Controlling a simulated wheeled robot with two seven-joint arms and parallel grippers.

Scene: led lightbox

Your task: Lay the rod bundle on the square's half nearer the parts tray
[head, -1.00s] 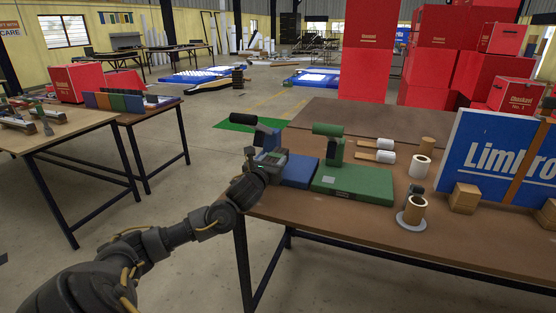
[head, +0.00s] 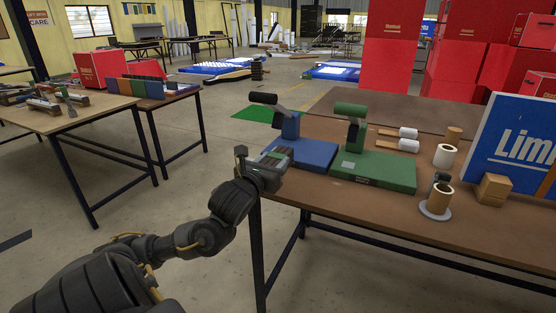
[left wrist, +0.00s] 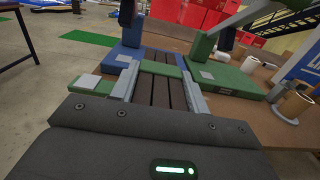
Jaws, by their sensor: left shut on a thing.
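My left gripper (head: 264,168) is beside the left edge of the brown worktable, by the blue-based device. In the left wrist view its two grey fingers (left wrist: 160,90) are shut on the rod bundle (left wrist: 162,93), dark brown rods lying side by side with a green band across them. In the head view the bundle is mostly hidden by the gripper. A flat green square (head: 258,113) lies on the floor behind the table; I cannot tell whether it is the task's square. I cannot identify a parts tray with certainty. My right gripper is not in view.
The worktable (head: 340,210) holds a blue-based device (head: 305,153), a green-based device (head: 375,170), white rolls (head: 407,140), a round grey dish (head: 428,212) and a wooden block (head: 492,188). A side table (head: 65,122) with coloured bins (head: 133,90) stands left. Floor between tables is clear.

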